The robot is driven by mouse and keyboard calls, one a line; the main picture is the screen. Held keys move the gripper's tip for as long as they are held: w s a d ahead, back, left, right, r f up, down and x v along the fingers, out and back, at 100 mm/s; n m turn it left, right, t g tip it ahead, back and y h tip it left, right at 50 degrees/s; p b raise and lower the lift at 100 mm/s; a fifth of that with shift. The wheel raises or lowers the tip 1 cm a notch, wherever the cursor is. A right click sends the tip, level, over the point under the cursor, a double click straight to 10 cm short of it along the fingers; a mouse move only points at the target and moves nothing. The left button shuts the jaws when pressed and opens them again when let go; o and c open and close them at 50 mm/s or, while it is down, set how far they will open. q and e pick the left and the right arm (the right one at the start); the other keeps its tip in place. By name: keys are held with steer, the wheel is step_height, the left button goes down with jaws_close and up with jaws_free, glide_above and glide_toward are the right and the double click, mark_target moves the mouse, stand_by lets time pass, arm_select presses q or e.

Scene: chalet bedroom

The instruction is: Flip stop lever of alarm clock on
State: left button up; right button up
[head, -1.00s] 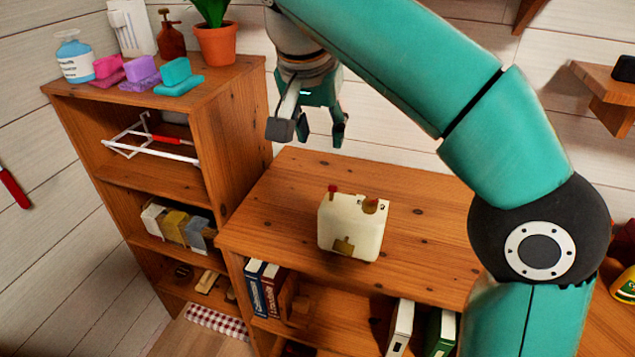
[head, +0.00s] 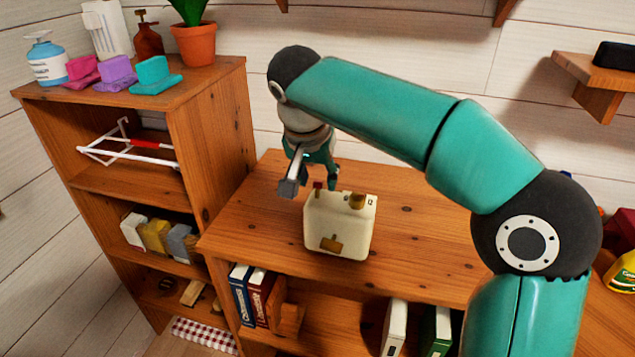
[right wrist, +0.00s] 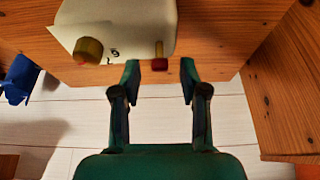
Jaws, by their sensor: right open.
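The alarm clock (head: 338,226) is a cream, boxy thing standing upright on the lower wooden cabinet top. A red-tipped lever (head: 318,186) and a brass-coloured knob (head: 357,200) are on its top, and a brass piece is on its front. My right gripper (head: 310,185) is open, just behind and above the clock on the lever side. My left gripper is not in view.
A taller shelf (head: 215,120) stands to the left, with soap blocks, bottles and a potted plant (head: 194,42) on top. The cabinet top (head: 420,235) is bare right of the clock. Books (head: 252,295) stand below it. A wall shelf (head: 590,75) is at the upper right.

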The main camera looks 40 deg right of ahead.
steer(key=shift+w+d+f, duration=0.15)
steer(key=shift+f, duration=0.4)
jaws_close()
steer(key=p, duration=0.1)
steer(key=y+p, duration=0.1)
steer(key=p, duration=0.1)
steer(key=shift+w+d+r+g, duration=0.2)
steer(key=shift+r+g, duration=0.1)
steer(key=shift+g, duration=0.1)
steer(key=shift+f+p, duration=0.25)
steer(key=shift+p, duration=0.45)
steer(key=shift+f, duration=0.1)
